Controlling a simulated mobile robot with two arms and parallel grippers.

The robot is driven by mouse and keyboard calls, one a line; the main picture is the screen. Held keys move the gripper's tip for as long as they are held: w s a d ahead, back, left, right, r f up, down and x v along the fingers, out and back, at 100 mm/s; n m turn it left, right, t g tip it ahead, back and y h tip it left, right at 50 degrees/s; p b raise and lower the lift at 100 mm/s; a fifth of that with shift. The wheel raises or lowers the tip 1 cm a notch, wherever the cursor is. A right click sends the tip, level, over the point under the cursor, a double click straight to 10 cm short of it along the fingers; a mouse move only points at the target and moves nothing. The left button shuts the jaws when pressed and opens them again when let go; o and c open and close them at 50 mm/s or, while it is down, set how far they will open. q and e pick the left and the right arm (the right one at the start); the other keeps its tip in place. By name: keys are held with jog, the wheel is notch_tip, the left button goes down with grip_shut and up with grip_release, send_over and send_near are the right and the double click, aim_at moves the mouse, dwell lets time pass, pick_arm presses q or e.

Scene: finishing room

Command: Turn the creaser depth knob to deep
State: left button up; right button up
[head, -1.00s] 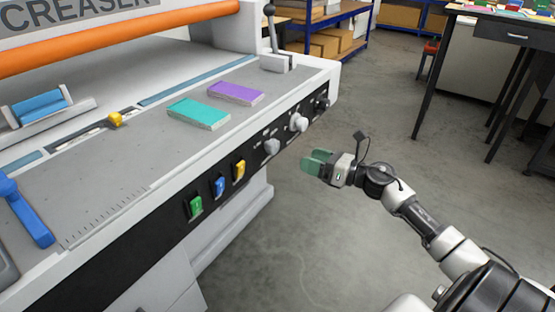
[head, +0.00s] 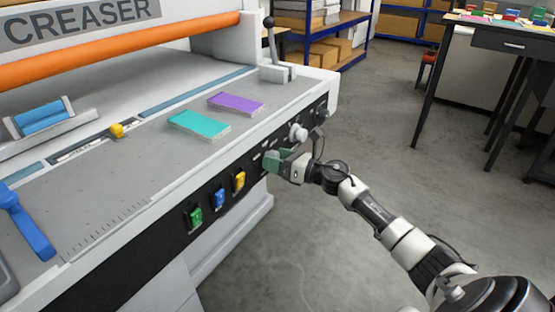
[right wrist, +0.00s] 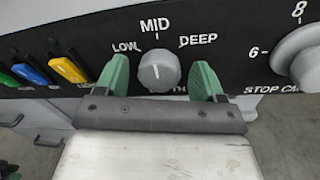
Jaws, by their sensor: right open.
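The creaser depth knob (right wrist: 159,71) is a grey round knob on the black front panel, with LOW, MID and DEEP printed around it. Its white mark points up at MID. My right gripper (right wrist: 166,78) is open, with one green finger on each side of the knob; I cannot tell whether they touch it. In the head view my right gripper (head: 275,160) is at the panel and hides the knob. The creaser (head: 90,150) is the large grey and white machine on the left. My left gripper is not in view.
A second grey knob (right wrist: 300,55), with numbers 6 and 8, is right of the depth knob. Green (head: 195,217), blue (head: 219,198) and yellow (head: 239,181) switches are left on the panel. Teal (head: 199,124) and purple (head: 236,103) pads lie on top. The floor at right is open.

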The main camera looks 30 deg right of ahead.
jog(key=c, duration=0.9)
jog(key=shift+m, duration=0.3)
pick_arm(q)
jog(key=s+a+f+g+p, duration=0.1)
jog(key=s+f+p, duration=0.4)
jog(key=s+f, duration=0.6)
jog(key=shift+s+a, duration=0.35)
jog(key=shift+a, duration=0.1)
pick_arm(e)
jog(key=shift+m+t, duration=0.35)
jog(key=shift+m, duration=2.65)
jog(key=shift+m+t, duration=0.35)
jog(key=shift+m, duration=2.65)
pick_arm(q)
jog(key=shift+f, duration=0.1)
